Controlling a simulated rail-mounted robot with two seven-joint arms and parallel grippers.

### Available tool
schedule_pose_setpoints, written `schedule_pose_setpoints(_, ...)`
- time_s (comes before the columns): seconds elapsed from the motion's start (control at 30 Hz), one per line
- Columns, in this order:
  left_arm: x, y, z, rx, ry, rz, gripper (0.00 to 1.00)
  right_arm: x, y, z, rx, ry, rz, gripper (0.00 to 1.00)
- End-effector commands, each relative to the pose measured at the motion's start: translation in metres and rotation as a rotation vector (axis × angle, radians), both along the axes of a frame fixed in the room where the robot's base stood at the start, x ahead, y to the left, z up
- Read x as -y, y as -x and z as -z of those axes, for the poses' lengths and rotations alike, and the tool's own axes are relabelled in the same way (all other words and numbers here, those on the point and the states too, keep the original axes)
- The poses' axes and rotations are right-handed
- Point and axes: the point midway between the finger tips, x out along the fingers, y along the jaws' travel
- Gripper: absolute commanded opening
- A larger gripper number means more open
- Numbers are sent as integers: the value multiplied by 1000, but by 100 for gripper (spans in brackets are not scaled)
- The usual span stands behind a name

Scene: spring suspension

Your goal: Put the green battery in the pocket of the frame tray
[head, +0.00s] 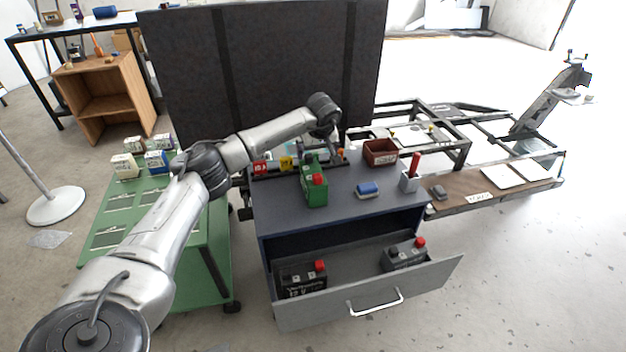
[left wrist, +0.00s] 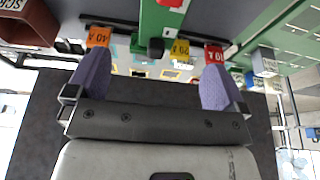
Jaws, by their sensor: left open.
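The green battery (head: 314,189) stands upright on the dark cabinet top (head: 345,212), with a red terminal cap facing the front. My left gripper (head: 322,155) is over the back of the cabinet top, just behind the battery, with its jaws apart and empty. In the left wrist view the battery (left wrist: 158,22) shows at the top, beyond and between the open fingers (left wrist: 155,62), apart from them. The black metal frame (head: 462,150) stands to the right behind the cabinet and holds a pale tray-like panel (head: 418,136). I cannot make out its pocket. My right gripper is not in view.
Coloured fuse blocks (head: 286,162) line the cabinet's back edge. A brown bin (head: 380,152), blue brush-like block (head: 367,189) and grey holder (head: 409,181) sit right of the battery. The drawer (head: 345,300) is open with two dark batteries. A green cart (head: 110,228) stands left.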

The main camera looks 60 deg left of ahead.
Motion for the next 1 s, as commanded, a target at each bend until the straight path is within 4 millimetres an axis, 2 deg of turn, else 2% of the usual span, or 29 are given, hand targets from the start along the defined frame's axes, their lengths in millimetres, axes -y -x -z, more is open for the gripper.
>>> schedule_pose_setpoints(0.03,4,2,-16,4,-24,4,99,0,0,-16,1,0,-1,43)
schedule_pose_setpoints(0.2,16,5,-22,16,-68,1,99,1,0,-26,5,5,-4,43)
schedule_pose_setpoints(0.6,-4,0,38,19,-73,-2,99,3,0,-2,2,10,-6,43)
schedule_pose_setpoints(1.0,-14,-3,63,20,-72,-1,99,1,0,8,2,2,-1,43)
